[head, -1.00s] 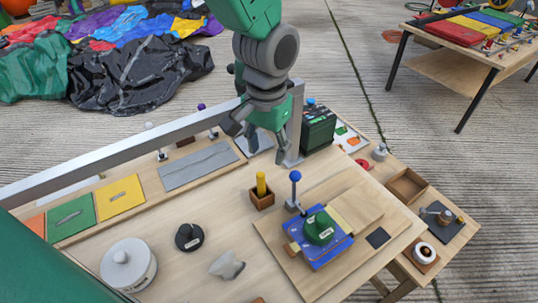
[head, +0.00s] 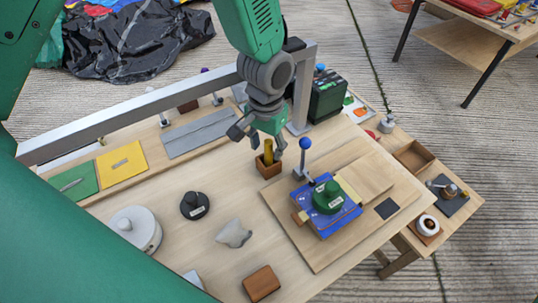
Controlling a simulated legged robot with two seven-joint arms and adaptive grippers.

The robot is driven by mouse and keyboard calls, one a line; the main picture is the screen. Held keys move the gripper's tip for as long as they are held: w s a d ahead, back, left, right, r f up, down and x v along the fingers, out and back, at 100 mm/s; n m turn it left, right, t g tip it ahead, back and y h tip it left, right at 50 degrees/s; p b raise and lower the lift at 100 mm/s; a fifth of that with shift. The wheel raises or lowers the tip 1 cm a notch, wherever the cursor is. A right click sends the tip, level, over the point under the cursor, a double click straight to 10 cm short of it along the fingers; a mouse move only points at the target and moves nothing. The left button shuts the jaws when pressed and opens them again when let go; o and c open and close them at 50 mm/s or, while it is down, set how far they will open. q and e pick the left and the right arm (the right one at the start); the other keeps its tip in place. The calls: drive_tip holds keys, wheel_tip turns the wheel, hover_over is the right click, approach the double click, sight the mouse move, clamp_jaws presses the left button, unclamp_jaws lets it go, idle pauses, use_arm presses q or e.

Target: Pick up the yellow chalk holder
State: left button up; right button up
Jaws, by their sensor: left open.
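The yellow chalk holder (head: 268,150) stands upright in a small brown wooden block (head: 268,168) on the wooden workbench. My left gripper (head: 256,146) is open, pointing down, with its fingers around or just in front of the upper part of the yellow holder. I cannot tell whether the fingers touch it. My right gripper is not in view; a large green part of my own body fills the lower left.
A blue-knobbed lever (head: 305,145) stands close to the right of the block, beside a blue plate (head: 326,207) with a green knob (head: 328,195). A grey metal rail (head: 150,105) runs behind. Bare bench (head: 215,172) lies to the left of the block.

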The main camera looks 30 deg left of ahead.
use_arm(q)
drive_tip(key=shift+a+f, duration=0.3)
drive_tip(key=shift+f, duration=0.65)
drive_tip(key=shift+d+r, duration=0.1)
drive_tip(key=shift+d, duration=0.6)
drive_tip(key=shift+c, duration=1.2)
drive_tip(key=shift+d+r, duration=0.1)
drive_tip(key=shift+d, duration=0.1)
clamp_jaws()
drive_tip(key=shift+d, duration=0.1)
drive_tip(key=shift+a, duration=0.6)
drive_tip(key=shift+a+r, duration=0.15)
drive_tip(key=r, duration=0.3)
drive_tip(key=r+p, duration=0.1)
drive_tip(key=r, duration=0.2)
drive_tip(key=d+r, duration=0.1)
drive_tip(key=r, duration=0.2)
drive_tip(key=shift+d, duration=0.1)
drive_tip(key=shift+r, duration=0.35)
drive_tip(key=shift+a, duration=0.55)
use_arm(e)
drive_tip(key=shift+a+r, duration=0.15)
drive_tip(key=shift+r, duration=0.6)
